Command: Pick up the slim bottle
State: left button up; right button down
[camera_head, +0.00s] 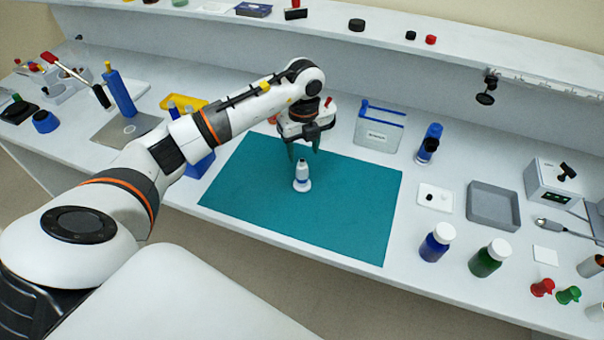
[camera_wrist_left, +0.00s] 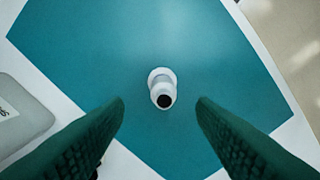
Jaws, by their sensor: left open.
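The slim bottle (camera_head: 302,176) is small and white with a dark cap and a wider round foot. It stands upright on the teal mat (camera_head: 345,225). My left gripper (camera_head: 304,152) is above the mat, close above and behind the bottle in the head view. In the left wrist view the bottle (camera_wrist_left: 162,90) shows from above, ahead of the two dark green fingers (camera_wrist_left: 160,103). The fingers are wide apart with nothing between them, and I see no contact with the bottle. My right gripper is out of view.
Blue (camera_head: 437,242) and green (camera_head: 490,258) white-capped bottles and a grey tray (camera_head: 493,205) stand to the right. A yellow tray (camera_head: 184,103) is at the left. The mat around the bottle is clear.

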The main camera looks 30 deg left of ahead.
aim_at(302, 160)
pick_arm(q)
jog(key=shift+f, duration=0.3)
jog(key=f+p, duration=0.1)
jog(key=f, duration=0.1)
jog(key=f+p, duration=0.1)
jog(key=shift+s+f, duration=0.2)
jog(key=shift+f, duration=0.15)
jog(key=shift+a+f, duration=0.1)
jog(key=shift+f, duration=0.4)
grip_shut()
